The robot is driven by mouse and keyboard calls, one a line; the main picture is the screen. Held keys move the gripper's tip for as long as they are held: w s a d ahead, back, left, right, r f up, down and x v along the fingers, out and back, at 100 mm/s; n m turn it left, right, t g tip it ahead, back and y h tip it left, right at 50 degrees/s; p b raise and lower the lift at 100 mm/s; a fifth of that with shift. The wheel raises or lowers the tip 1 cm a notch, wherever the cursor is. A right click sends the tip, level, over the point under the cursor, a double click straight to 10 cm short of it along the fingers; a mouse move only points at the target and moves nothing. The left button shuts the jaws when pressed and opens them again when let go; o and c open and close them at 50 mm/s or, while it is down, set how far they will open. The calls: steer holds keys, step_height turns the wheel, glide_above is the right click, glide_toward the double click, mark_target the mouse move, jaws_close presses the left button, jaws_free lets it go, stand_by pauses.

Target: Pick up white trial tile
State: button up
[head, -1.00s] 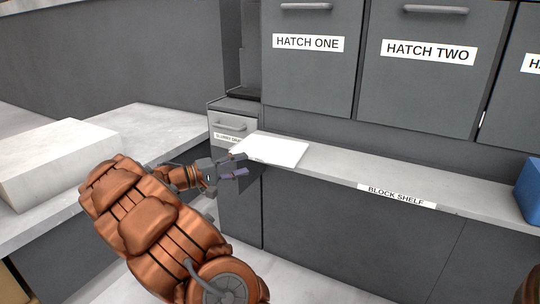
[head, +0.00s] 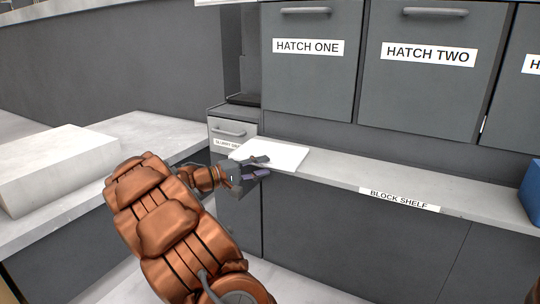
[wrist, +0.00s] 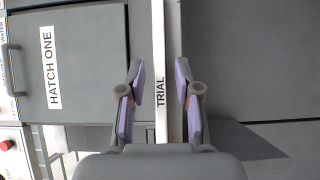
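The white trial tile (head: 288,156) lies flat at the left end of the block shelf in the head view. In the wrist view the tile (wrist: 158,40) shows edge-on as a narrow pale strip with the label TRIAL. My gripper (head: 266,166) is at the tile's front left edge, its dark upper finger overlapping the tile in the picture. In the wrist view my gripper (wrist: 160,84) is open, with one purple-padded finger on each side of the strip. Gaps show between the pads and the strip. The tile's far part is hidden in the wrist view.
The block shelf (head: 345,178) is clear right of the tile up to a blue block (head: 532,192). Hatch one (head: 308,75) and hatch two (head: 425,80) are above it. A slurry drawer (head: 231,130) stands behind left. A pale slab (head: 55,165) lies on the left counter.

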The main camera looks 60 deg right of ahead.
jaws_close()
steer(key=shift+r, duration=0.15)
stand_by(0.4)
